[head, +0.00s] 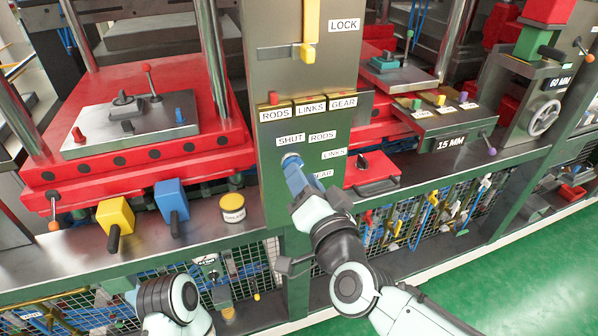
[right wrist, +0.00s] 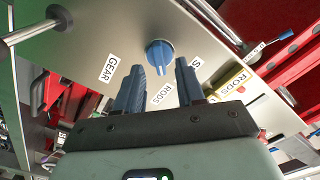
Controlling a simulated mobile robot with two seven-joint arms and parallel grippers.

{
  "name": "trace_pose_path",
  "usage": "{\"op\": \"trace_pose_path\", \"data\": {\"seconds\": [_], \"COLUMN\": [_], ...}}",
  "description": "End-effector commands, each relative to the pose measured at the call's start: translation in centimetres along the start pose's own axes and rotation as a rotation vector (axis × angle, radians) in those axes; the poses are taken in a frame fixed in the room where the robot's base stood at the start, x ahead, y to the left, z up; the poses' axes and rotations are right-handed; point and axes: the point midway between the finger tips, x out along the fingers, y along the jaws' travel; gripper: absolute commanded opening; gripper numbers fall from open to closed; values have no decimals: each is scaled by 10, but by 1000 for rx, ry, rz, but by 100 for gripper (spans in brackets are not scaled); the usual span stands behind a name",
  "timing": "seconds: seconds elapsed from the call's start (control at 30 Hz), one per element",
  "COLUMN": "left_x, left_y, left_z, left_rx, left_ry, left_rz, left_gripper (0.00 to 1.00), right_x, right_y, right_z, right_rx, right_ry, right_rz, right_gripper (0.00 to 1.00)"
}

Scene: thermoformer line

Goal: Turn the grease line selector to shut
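The grease line selector is a round blue knob (right wrist: 160,53) with a raised ridge, on a grey-green panel (head: 265,190). In the right wrist view its ridge points down the picture, toward the RODS label (right wrist: 162,95). A GEAR label (right wrist: 110,68) lies to the left, and the SHUT label (right wrist: 196,63) is partly covered by a finger. In the head view, SHUT (head: 290,140) is above the knob area. My right gripper (right wrist: 160,68) is open and empty, its fingertips just short of the knob, one to each side. My left gripper is out of view.
Above the selector are RODS, LINKS and GEAR boxes (head: 309,107) and a yellow LOCK handle (head: 310,30). A red press platen (head: 135,160) stands left.

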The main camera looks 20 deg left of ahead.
Motion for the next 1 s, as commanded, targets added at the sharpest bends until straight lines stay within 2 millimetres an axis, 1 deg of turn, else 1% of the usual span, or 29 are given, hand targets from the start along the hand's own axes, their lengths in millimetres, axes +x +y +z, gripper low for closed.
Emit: {"op": "trace_pose_path", "data": {"seconds": [0.03, 0.1, 0.2, 0.33, 0.53, 0.57, 0.6, 0.67, 0.7, 1.0], "left_x": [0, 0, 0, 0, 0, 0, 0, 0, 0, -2], "left_y": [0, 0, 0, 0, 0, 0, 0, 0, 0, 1], "left_z": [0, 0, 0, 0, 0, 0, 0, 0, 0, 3], "left_rx": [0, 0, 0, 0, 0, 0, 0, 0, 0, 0], "left_ry": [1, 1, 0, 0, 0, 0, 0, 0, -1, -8], "left_rz": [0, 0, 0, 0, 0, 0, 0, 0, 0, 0], "left_gripper": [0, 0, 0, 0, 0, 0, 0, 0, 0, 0], "right_x": [8, 16, 24, 27, 27, 27, 27, 27, 27, 27], "right_y": [0, 0, 0, 0, 0, 0, 0, 0, 0, 0], "right_z": [1, 0, 0, 0, 0, 0, 0, 0, 0, 0], "right_rx": [0, 0, -1, -1, -1, -1, -1, -1, -1, -20], "right_ry": [-1, -1, -1, -1, -1, -1, -1, -1, -1, -1], "right_rz": [0, 0, -1, 0, 0, 0, 0, 0, 0, 1], "right_gripper": [38, 38, 38, 38, 38, 35, 22, 2, 0, 0]}}
